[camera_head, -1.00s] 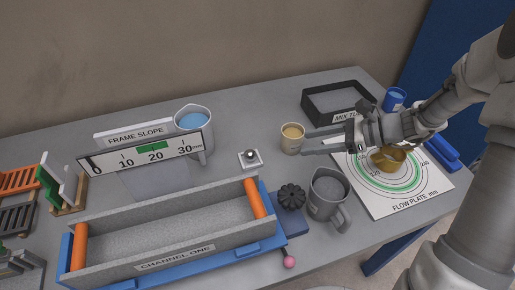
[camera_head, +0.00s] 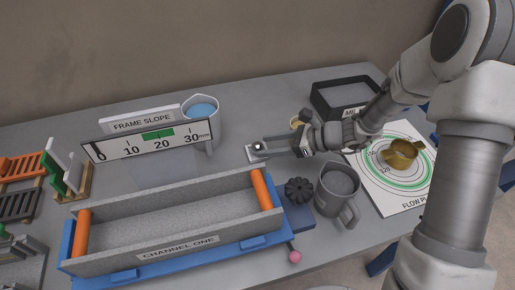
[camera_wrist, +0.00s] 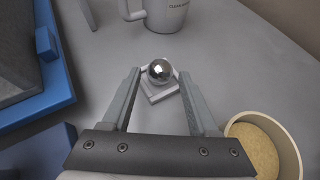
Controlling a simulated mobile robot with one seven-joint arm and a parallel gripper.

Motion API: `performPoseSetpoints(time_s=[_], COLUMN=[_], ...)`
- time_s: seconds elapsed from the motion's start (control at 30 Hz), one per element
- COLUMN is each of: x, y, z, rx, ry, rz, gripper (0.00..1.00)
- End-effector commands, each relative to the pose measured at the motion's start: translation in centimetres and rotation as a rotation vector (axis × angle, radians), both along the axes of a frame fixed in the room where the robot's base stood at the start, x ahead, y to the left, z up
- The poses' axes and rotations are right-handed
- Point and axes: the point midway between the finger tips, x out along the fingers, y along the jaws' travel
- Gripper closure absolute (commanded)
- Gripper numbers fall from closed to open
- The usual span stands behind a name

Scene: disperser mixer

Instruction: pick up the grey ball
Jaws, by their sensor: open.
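The grey ball (camera_wrist: 161,70) is shiny and metallic and rests on a small pale square holder (camera_wrist: 158,92) on the table. In the head view the ball (camera_head: 258,147) shows small and dark on its holder. My gripper (camera_wrist: 157,78) is open, with its two fingers pointing toward the ball. In the wrist view the fingertips lie on either side of the holder, near the ball. In the head view my gripper (camera_head: 267,149) reaches leftward, low over the table, with its tips at the holder. I cannot tell whether a finger touches the holder.
A beige cup (camera_wrist: 268,147) of yellowish material stands close to the right finger. A jug (camera_wrist: 165,12) stands beyond the ball. The grey channel with its blue base (camera_head: 170,223), a black knob (camera_head: 298,190) and a grey mug (camera_head: 338,190) are nearer the front.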

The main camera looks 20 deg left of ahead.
Motion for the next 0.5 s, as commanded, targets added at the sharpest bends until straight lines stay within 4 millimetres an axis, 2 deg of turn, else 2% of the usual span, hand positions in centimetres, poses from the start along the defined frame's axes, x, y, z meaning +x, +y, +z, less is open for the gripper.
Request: performPoseSetpoints(time_s=[0.17, 0.43, 0.5], x=[0.0, 0.1, 0.1], y=[1.9, 2.1, 2.1], z=[-1.1, -1.1, -1.1], rx=[0.0, 0.001, 0.0], ry=[0.0, -0.001, -0.001], rz=[0.001, 0.0, 0.0], gripper=[0.4, 0.4, 0.53])
